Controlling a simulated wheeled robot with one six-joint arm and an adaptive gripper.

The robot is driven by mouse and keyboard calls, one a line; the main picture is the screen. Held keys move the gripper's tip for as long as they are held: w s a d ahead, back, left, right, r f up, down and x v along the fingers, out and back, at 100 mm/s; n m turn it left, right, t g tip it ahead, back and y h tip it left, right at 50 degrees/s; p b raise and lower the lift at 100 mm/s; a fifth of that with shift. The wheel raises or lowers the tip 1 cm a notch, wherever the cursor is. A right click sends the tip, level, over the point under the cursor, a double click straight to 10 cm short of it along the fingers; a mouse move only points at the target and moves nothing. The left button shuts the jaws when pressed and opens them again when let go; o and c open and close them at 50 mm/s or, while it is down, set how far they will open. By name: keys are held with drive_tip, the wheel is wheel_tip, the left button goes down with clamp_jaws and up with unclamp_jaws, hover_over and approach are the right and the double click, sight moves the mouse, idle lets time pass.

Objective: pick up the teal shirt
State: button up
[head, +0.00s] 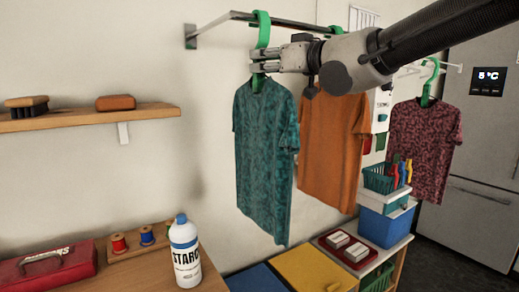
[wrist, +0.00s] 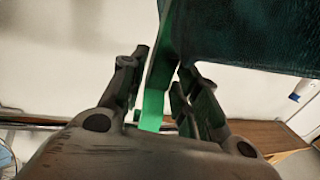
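The teal patterned shirt (head: 265,150) hangs from a green hanger (head: 262,28) on the wall rail in the head view. My gripper (head: 262,62) is at the hanger's neck, just above the shirt's collar. The dark teal cloth of the shirt (wrist: 250,35) fills the upper right there. The hanger's shoulders are hidden inside the shirt.
An orange shirt (head: 332,140) and a red patterned shirt (head: 425,145) hang to the right. A rail (head: 290,22) is above. A starch bottle (head: 185,250) stands on the counter below. A wooden shelf (head: 90,116) is at left, and a fridge (head: 485,140) at far right.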

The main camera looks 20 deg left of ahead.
drive_tip(key=shift+x, duration=1.25)
clamp_jaws()
drive_tip(key=shift+r, duration=0.1)
